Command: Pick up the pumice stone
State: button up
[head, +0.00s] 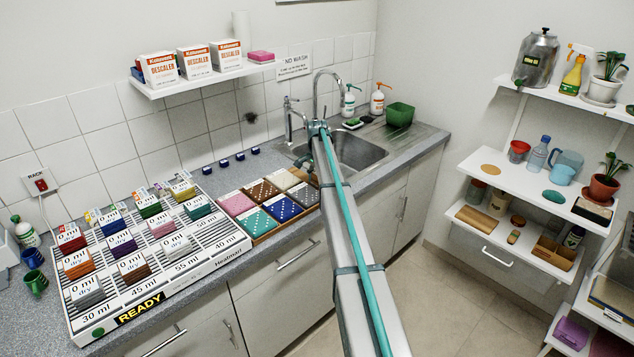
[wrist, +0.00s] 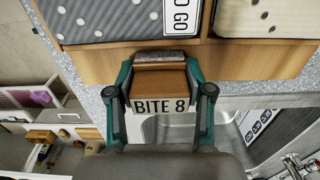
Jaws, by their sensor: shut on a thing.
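My gripper (wrist: 163,72) has its two teal fingers closed on the sides of a brown block (wrist: 160,88) in the wrist view. A label reading "BITE 8" shows at the block's near side, and a greyish strip lies along its far edge. I cannot tell whether this block is the pumice stone, and I see no other thing clearly marked as it. The gripper is beside the wooden tray (wrist: 235,62); whether the block touches the tray is unclear. In the head view my arm hides most of the gripper and the block.
The tray holds dotted blocks, including a dark one (wrist: 100,18) and a pale one (wrist: 265,15). A rack of labelled blocks marked "READY" (head: 140,307) stands left of it on the counter. The sink (head: 355,150) and tap (head: 317,90) are close on the right. Shelves (head: 530,185) stand farther right.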

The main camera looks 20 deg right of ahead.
aim_at(314, 190)
jog(key=shift+r, duration=0.1)
jog(key=shift+c, duration=0.2)
jog(key=shift+r+b, duration=0.4)
jog(key=shift+r, duration=0.45)
jog(key=s+a+r+b, duration=0.1)
jog(key=r, duration=0.1)
jog(key=s+a+r+b, duration=0.1)
jog(key=s+r, duration=0.1)
jog(key=s+a+r+b, duration=0.1)
jog(key=s+r, duration=0.1)
jog(key=r, duration=0.1)
jog(key=shift+a+r+b, duration=0.1)
jog(key=shift+a+b, duration=0.15)
jog(key=shift+b, duration=0.05)
jog(key=s+a+r+b, duration=0.2)
jog(key=s+a+r, duration=0.2)
jog(key=s, duration=0.2)
jog(key=shift+s+a, duration=0.15)
jog(key=shift+a, duration=0.25)
jog(key=o, duration=0.7)
jog(key=shift+c, duration=0.2)
jog(key=c, duration=0.5)
jog(key=shift+o, duration=0.2)
jog(key=shift+r, duration=0.15)
